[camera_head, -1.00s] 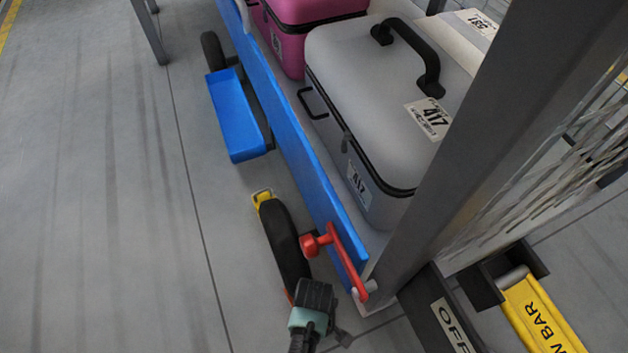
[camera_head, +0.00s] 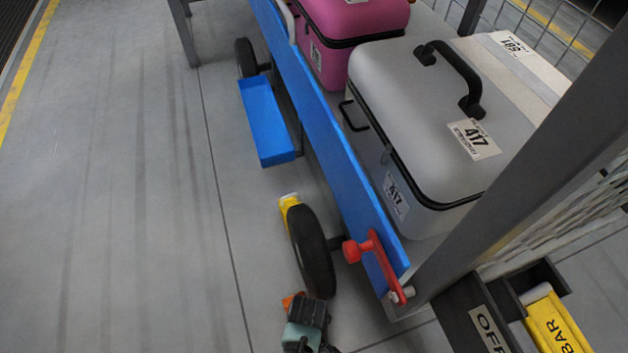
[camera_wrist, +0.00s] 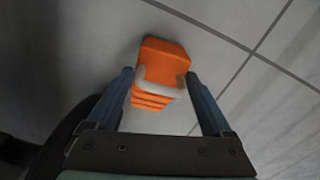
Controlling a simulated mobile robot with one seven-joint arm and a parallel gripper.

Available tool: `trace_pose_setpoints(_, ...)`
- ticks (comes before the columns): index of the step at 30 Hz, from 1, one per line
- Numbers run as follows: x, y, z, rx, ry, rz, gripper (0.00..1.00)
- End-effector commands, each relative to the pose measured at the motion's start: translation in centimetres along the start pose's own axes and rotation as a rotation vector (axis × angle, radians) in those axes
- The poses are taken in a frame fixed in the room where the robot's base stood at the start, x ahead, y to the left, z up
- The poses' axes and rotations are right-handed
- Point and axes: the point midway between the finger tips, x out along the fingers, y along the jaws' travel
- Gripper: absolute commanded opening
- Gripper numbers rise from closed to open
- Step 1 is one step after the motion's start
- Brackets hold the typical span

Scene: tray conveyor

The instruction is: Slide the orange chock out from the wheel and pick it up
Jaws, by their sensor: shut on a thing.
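The orange chock (camera_wrist: 160,55) has a ribbed face and a pale handle (camera_wrist: 160,86). In the wrist view it sits between the two blue-grey fingers of my gripper (camera_wrist: 159,78), which is shut on it by the handle. In the head view, a small part of the chock (camera_head: 290,300) shows beside my gripper (camera_head: 307,310), which hides the rest. It is near the lower end of the black wheel (camera_head: 312,252). I cannot tell the exact gap to the wheel. A dark round shape at the lower left of the wrist view looks like the wheel (camera_wrist: 62,128).
A yellow chock (camera_head: 287,205) is at the wheel's far end. The blue cart (camera_head: 345,185) carries a grey case (camera_head: 400,75) and a pink case (camera_head: 345,25). A red lever (camera_head: 378,255) and a grey post (camera_head: 520,190) are close by. The floor at left is clear.

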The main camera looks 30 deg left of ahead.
Motion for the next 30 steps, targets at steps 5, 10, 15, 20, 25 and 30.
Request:
trace_pose_setpoints(5,0.0,-0.6,-0.1,-0.002,-0.001,-0.003,0.00)
trace_pose_setpoints(10,0.0,-0.7,-0.1,-0.001,-0.001,-0.003,0.00)
trace_pose_setpoints(15,0.0,-0.7,-0.1,-0.001,0.000,-0.002,0.87)
trace_pose_setpoints(20,0.0,-0.7,-0.1,-0.001,0.000,-0.002,1.00)
trace_pose_setpoints(25,-0.1,-0.6,-0.1,0.000,0.000,-0.001,1.00)
trace_pose_setpoints(30,-1.6,-0.6,-0.1,0.001,0.000,0.000,1.00)
